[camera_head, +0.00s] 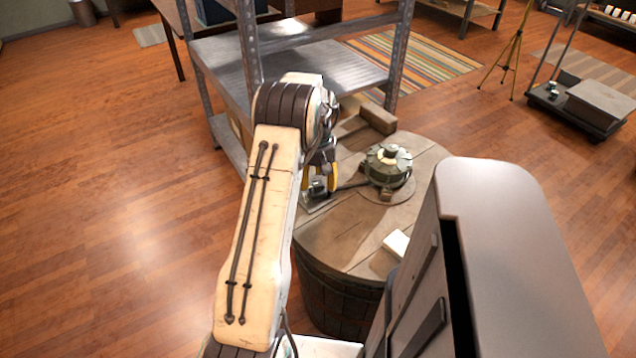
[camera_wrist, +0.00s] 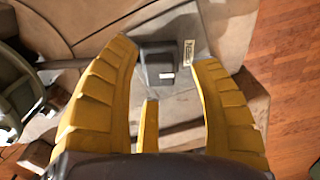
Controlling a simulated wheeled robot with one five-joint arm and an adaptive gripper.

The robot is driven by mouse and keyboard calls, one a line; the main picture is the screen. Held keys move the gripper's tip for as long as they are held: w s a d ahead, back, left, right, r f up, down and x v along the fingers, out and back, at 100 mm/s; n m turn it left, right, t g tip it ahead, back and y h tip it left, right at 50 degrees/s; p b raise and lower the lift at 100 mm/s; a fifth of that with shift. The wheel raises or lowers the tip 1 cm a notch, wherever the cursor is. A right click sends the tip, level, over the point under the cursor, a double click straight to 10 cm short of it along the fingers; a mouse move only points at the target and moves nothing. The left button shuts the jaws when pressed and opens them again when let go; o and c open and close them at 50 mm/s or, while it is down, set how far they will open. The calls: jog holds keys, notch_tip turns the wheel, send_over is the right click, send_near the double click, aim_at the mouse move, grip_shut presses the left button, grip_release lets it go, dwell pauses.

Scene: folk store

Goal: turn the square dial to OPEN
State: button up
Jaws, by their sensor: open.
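The square dial (camera_wrist: 160,66) is a small grey block on a grey metal plate (camera_wrist: 215,20). The plate lies on the round wooden barrel top (camera_head: 350,225), and a small pale label (camera_wrist: 189,52) stands right of the dial; its lettering is too small to read. My gripper (camera_wrist: 166,57) has yellow fingers spread apart, with the dial showing between and just beyond the tips. Contact cannot be told. In the head view my gripper (camera_head: 328,178) points down over the plate (camera_head: 312,203) at the barrel's left side, and the dial is mostly hidden.
A green round device (camera_head: 390,166) sits right of the plate, with a dark cable or bar between them. A wooden block (camera_head: 377,118) and a pale block (camera_head: 396,243) lie on the barrel. A metal shelf (camera_head: 290,62) stands close behind. Floor is open at left.

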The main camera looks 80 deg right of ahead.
aim_at(318, 183)
notch_tip(318, 183, up, 11)
jog(key=shift+f, duration=0.15)
dwell(0.4)
dwell(0.7)
